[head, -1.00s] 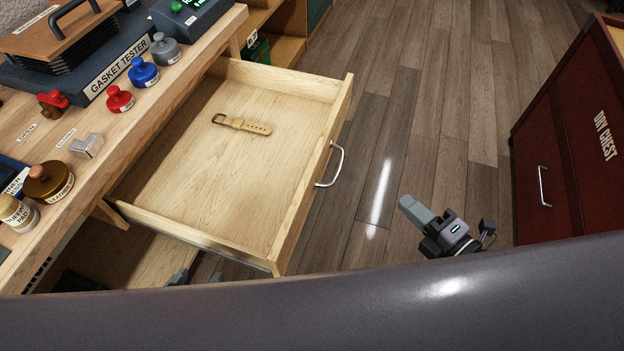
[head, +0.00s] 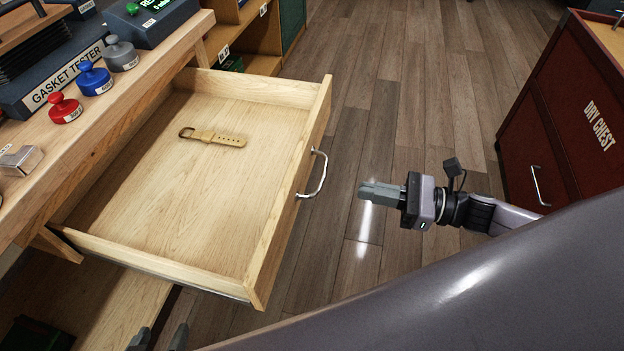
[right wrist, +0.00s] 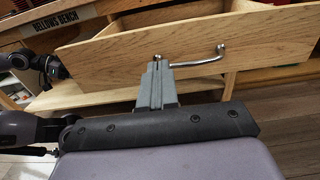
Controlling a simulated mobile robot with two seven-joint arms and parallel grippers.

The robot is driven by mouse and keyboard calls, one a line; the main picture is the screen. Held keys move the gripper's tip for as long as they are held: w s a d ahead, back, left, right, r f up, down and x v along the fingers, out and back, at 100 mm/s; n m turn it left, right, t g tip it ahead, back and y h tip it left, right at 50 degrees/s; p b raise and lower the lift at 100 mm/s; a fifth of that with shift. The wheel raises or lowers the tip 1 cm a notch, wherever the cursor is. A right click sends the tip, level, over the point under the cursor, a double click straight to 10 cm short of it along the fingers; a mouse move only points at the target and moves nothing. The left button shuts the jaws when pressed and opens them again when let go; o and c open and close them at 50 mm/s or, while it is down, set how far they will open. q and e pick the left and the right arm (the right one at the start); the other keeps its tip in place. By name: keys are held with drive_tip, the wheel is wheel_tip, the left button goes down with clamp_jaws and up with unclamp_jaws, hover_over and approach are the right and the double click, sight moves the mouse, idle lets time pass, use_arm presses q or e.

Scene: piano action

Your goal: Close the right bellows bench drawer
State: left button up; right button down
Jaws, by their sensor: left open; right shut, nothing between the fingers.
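The bellows bench drawer (head: 150,262) is pulled well out from the bench. A tan strap with a buckle (head: 213,137) lies inside it. Its silver handle (head: 318,175) is on the front panel, which also shows in the right wrist view (right wrist: 110,62). My right gripper (head: 362,191) is shut and empty, in front of the drawer, apart from the handle and pointing towards it. In the right wrist view its fingertips (right wrist: 157,62) overlap the front panel just left of the handle. My left gripper (head: 160,338) is open at the bottom edge, near the drawer's near corner; only its fingertips show.
The bench top (head: 130,105) holds a gasket tester (head: 65,85) and red, blue and grey knobbed weights. A dark red dry chest (head: 560,110) stands at the right. Wooden floor (head: 400,110) lies clear between the drawer and chest. A lower shelf (head: 90,305) is under the drawer.

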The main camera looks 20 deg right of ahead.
sight(297, 178)
drive_tip(key=x, duration=1)
drive_tip(key=shift+w+a, duration=0.25)
drive_tip(key=shift+a, duration=0.05)
drive_tip(key=shift+w+a, duration=0.2)
drive_tip(key=shift+a, duration=0.05)
